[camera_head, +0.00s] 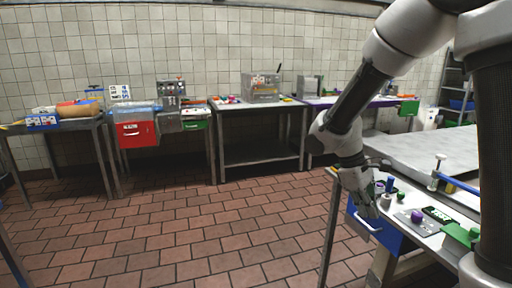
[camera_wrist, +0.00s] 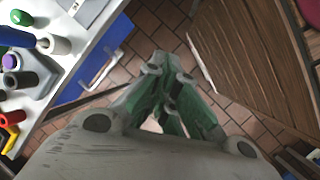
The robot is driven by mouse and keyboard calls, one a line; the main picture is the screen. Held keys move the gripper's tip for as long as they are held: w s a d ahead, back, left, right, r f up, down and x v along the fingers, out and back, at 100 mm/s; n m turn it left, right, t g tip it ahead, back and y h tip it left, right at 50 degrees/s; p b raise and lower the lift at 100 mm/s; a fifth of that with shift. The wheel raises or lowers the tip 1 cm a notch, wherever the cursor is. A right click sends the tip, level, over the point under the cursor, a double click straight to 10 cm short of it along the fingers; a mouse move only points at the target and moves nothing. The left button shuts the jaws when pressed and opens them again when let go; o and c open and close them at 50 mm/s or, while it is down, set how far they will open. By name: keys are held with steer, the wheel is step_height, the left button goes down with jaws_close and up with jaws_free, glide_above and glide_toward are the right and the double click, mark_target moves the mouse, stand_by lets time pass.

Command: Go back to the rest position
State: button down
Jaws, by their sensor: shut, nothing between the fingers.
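My gripper (camera_head: 368,207) hangs at the end of my bent arm in the head view, beside the left edge of the white-topped workbench (camera_head: 462,212) and near its blue drawer (camera_head: 378,234). In the wrist view my gripper (camera_wrist: 170,68) points down over the tiled floor. Its grey fingers with green inner parts are closed together and hold nothing. The blue drawer (camera_wrist: 107,68) with a white handle lies to the left of the fingers in that view, apart from them.
Small items stand on the workbench, among them a purple knob (camera_head: 417,216) and a white cylinder (camera_wrist: 56,45). A brown slatted surface (camera_wrist: 255,55) lies right of the gripper in the wrist view. Steel tables (camera_head: 262,157) line the far wall. The tiled floor (camera_head: 190,235) between is clear.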

steer(key=s+d+r+m+t+y, duration=0.2)
steer(key=s+d+r+m+t, duration=0.1)
steer(key=s+r, duration=0.4)
steer(key=s+d+r+m+t+y, duration=0.2)
steer(key=s+d+r+m+t, duration=0.1)
steer(key=s+r+m, duration=0.2)
steer(key=s+r, duration=0.2)
steer(key=s, duration=0.2)
steer(key=shift+s+d+m+y, duration=0.2)
steer(key=shift+d+m+y, duration=0.05)
steer(key=shift+m+y, duration=0.05)
steer(key=shift+d, duration=0.1)
